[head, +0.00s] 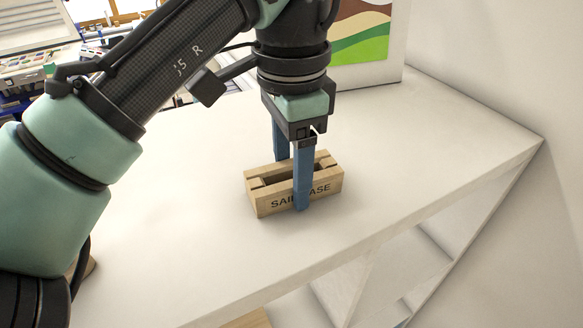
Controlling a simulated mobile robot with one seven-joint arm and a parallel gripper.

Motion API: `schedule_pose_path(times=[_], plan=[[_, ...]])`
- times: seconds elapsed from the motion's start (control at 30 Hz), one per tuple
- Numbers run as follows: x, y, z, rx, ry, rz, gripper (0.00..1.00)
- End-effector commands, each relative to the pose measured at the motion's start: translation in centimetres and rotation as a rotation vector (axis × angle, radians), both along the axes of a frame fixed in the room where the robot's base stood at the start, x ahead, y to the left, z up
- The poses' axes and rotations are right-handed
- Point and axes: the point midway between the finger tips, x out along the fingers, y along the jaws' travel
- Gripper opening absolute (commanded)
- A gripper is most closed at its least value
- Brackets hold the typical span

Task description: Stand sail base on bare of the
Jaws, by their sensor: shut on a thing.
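The sail base (264,201) is a small light wooden block with dark lettering on its front and a slot in its top. It is at or just above the white table top (190,195); I cannot tell whether it touches. My gripper (291,192) points down over it and is shut on it. One blue finger lies across the lettered front face. The other finger goes behind the block, where its tip is hidden.
A framed picture (358,38) with coloured bands stands at the back. The table's right edge and open shelving (425,255) lie to the right. Clear table surrounds the block. A small wooden piece (88,266) shows partly behind my arm at lower left.

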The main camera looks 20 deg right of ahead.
Motion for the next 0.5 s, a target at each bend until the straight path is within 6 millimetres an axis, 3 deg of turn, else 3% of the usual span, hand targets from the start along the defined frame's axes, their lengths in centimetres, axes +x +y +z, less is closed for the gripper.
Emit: schedule_pose_path(times=[0.03,0.07,0.1,0.23,0.5], plan=[[-0.10,-0.01,-0.37,0.002,0.007,-0.001,0.00],[-0.10,-0.01,-0.38,0.002,0.008,-0.001,0.63],[-0.10,-0.01,-0.38,0.001,0.008,-0.001,0.70],[-0.08,-0.01,-0.31,0.001,0.006,-0.001,0.94],[-0.05,-0.01,-0.22,0.002,0.004,-0.001,0.95]])
